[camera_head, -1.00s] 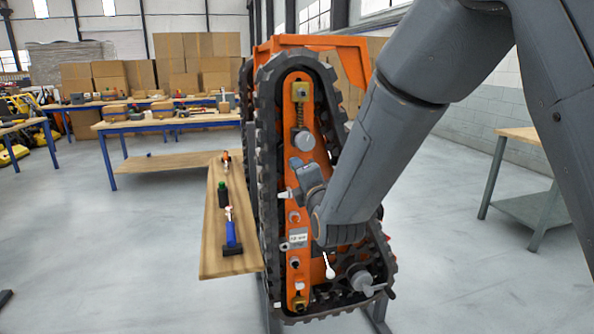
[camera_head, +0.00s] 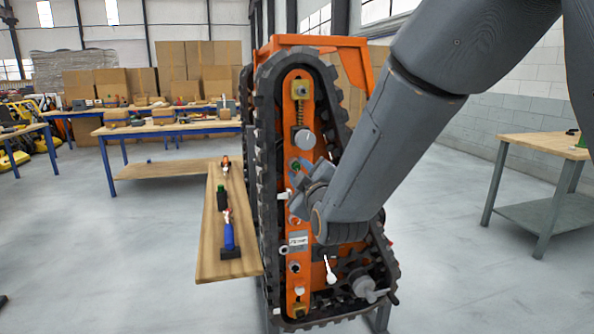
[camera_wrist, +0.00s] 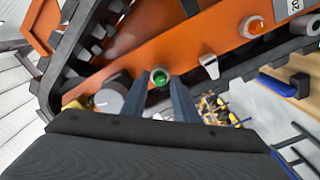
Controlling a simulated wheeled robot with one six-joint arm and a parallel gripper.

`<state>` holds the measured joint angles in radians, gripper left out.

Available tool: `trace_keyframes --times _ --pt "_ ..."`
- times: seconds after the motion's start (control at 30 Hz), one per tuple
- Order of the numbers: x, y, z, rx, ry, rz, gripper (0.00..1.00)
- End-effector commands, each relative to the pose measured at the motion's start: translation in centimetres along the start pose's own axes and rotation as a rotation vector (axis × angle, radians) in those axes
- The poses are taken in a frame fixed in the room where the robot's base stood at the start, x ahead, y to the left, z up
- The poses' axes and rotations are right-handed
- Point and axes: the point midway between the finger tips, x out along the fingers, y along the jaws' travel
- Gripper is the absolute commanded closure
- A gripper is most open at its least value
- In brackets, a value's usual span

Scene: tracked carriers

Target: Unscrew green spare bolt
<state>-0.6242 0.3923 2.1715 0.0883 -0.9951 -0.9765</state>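The green spare bolt (camera_wrist: 160,77) shows in the wrist view, seated in a light round socket on the orange side plate (camera_wrist: 190,40). In the head view the green bolt (camera_head: 296,166) is a small spot on the upright orange plate, below a grey round knob (camera_head: 305,140). My gripper (camera_wrist: 159,82) has its two fingers apart, one on each side of the bolt in the picture. I cannot tell whether they touch it. In the head view my gripper (camera_head: 302,176) is close to the plate, partly hidden by my wrist.
An orange-red bolt (camera_wrist: 256,27) sits farther along the plate, near a white tag. A pale metal peg (camera_wrist: 209,62) juts out near my fingers. Black track (camera_head: 264,200) surrounds the plate. A wooden board (camera_head: 212,250) with several tools, including a blue-handled one (camera_head: 230,236), is at the left.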

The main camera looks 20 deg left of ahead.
Motion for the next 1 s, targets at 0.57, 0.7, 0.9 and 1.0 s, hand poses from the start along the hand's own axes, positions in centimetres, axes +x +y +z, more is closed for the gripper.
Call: trace_keyframes --times 0.57,0.7,0.9,1.0 --pt "0.03 -0.11 0.08 0.642 0.002 0.001 0.73" --pt "0.02 -0.14 0.1 0.795 0.0 0.0 0.73" --pt "-0.02 -0.01 -0.01 0.859 0.0 0.0 0.73" --pt "-0.02 0.0 -0.02 0.858 0.0 0.0 0.73"
